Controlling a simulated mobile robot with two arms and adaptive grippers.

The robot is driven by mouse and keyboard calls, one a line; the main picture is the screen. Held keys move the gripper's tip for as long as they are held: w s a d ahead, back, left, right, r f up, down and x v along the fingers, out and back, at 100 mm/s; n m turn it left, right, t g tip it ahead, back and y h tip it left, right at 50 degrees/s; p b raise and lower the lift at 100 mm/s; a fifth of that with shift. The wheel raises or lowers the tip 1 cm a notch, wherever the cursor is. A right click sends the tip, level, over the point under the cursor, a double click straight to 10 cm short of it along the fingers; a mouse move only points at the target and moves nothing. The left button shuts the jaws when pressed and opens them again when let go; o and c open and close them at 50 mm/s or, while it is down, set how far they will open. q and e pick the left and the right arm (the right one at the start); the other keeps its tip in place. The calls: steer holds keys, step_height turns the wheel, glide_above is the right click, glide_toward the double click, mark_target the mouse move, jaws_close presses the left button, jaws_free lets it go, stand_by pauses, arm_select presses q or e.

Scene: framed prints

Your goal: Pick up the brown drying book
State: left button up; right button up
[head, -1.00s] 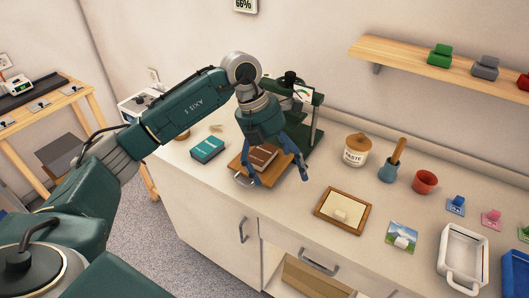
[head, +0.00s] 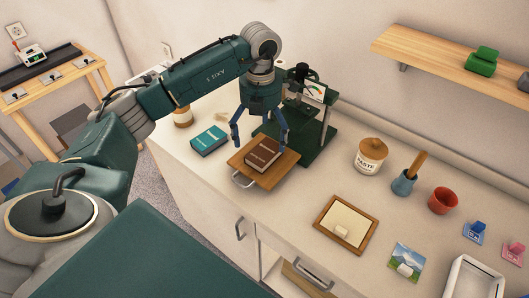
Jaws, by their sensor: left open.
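The brown book (head: 263,152) lies flat on a wooden board (head: 271,174) with a metal handle, at the front of a dark green press (head: 318,130) on the counter. My left gripper (head: 258,146) points down over the book with its blue fingers spread. The fingers are open and empty, and the book shows below and between them. I cannot tell whether the fingertips touch the book or the board. My right gripper is not in view.
A teal book (head: 209,141) lies left of the board. A paste jar (head: 370,156), a blue pot with a brush (head: 404,183) and a red cup (head: 443,200) stand to the right. A wooden frame (head: 346,224) lies in front. A shelf (head: 440,58) is on the wall.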

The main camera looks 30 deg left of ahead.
mark_target(261, 149)
arm_select(q)
steer(key=shift+f, duration=0.45)
steer(key=f+p, duration=0.2)
steer(key=f, duration=0.1)
steer(key=shift+s+f, duration=0.2)
steer(key=shift+f, duration=0.1)
steer(key=shift+a+f, duration=0.1)
steer(key=shift+f, duration=0.3)
steer(key=shift+w, duration=0.1)
steer(key=shift+c, duration=0.2)
steer(key=c, duration=1.4)
steer(key=shift+c, duration=0.3)
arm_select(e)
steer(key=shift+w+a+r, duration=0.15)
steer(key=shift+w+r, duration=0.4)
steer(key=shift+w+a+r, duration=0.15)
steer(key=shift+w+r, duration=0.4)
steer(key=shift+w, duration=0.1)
